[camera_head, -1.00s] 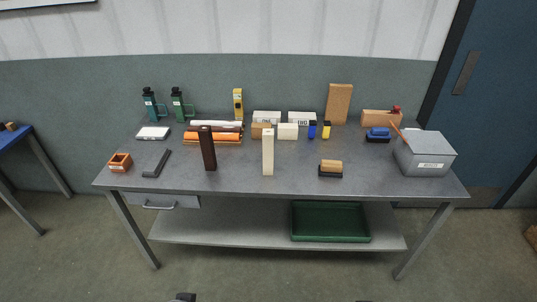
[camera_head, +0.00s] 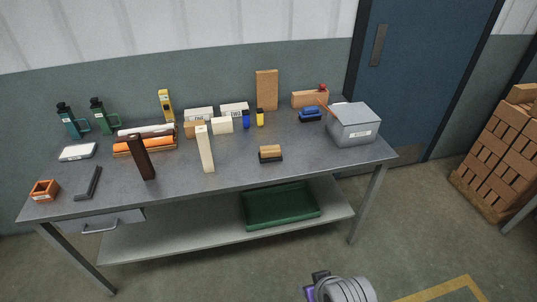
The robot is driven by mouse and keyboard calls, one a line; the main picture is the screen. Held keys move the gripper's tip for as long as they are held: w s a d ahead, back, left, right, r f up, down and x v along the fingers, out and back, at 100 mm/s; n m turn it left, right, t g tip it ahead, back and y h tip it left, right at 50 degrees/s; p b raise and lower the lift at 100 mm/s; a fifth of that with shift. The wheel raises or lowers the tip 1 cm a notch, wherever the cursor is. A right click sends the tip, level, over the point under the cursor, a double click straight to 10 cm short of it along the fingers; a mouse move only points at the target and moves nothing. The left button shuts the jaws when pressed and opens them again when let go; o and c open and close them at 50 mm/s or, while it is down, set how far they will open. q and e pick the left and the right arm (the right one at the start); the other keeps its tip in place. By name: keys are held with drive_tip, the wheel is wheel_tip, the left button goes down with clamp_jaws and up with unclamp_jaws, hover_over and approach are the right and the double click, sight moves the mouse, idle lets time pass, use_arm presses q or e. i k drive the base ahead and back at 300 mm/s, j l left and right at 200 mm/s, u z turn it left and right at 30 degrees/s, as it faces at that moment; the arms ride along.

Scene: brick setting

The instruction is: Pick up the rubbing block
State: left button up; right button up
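A small block with a tan wooden top and a dark base (camera_head: 270,153) lies on the front right part of the grey workbench (camera_head: 225,180) and looks like the rubbing block. A similar blue-topped block with a dark base (camera_head: 310,115) sits further back, beside the grey bin. I cannot tell for certain which one the name means. Neither gripper can be made out. A grey, rounded part of my own arm (camera_head: 345,289) shows at the bottom edge, well below and apart from the bench.
A grey lidded bin (camera_head: 354,125) stands at the bench's right end. A dark upright bar (camera_head: 141,158) and a cream upright bar (camera_head: 205,149) stand left of the tan block. A green tray (camera_head: 280,206) lies on the lower shelf. Bricks (camera_head: 500,150) are stacked at far right.

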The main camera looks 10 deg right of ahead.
sight(272, 153)
drive_tip(key=i+l+u, duration=0.2)
drive_tip(key=l, duration=0.15)
drive_tip(key=i+l+u, duration=0.2)
drive_tip(key=l, duration=0.15)
drive_tip(key=i+l+u, duration=0.15)
drive_tip(key=l, duration=0.2)
drive_tip(key=i+l+u, duration=0.2)
drive_tip(key=l, duration=0.2)
drive_tip(key=l+u, duration=0.2)
drive_tip(key=l, duration=0.25)
drive_tip(key=i+l+u, duration=0.2)
drive_tip(key=l, duration=0.2)
drive_tip(key=k, duration=0.05)
